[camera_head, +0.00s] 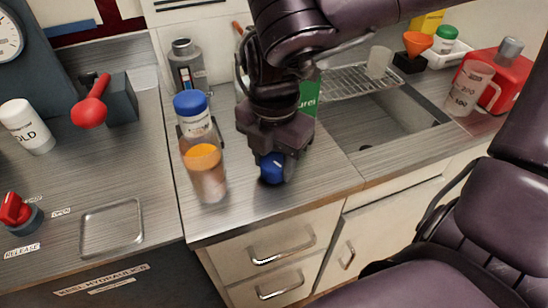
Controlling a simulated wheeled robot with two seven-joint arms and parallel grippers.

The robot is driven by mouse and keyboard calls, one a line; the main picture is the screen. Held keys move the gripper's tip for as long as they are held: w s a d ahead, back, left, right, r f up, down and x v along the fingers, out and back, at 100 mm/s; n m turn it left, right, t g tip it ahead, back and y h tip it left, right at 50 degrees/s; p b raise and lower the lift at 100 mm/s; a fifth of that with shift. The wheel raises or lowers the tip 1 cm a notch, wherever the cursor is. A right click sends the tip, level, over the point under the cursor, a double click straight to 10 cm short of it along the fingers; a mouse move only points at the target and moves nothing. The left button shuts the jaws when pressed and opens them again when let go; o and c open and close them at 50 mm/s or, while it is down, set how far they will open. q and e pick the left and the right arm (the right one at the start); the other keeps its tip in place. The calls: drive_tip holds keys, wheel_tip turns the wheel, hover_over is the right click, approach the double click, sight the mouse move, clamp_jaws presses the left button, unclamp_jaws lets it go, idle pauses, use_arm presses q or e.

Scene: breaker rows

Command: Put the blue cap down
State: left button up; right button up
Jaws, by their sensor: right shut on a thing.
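My right gripper (272,158) points down over the front part of the metal counter (240,213). It is shut on a blue cap (271,168), which shows below the fingers. The cap is at or just above the counter surface; I cannot tell if it touches. My left gripper is not in view.
A grey bottle (186,68) is behind. A sink (388,122) with a wire rack (358,86) lies right. Bare counter lies in front.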

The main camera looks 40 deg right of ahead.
sight(274, 162)
drive_tip(key=shift+f, duration=0.1)
drive_tip(key=o, duration=0.9)
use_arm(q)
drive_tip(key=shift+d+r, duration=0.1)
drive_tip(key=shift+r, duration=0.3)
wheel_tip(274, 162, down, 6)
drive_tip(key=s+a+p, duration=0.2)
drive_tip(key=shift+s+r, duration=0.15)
use_arm(e)
wheel_tip(274, 162, up, 12)
drive_tip(key=shift+r, duration=0.15)
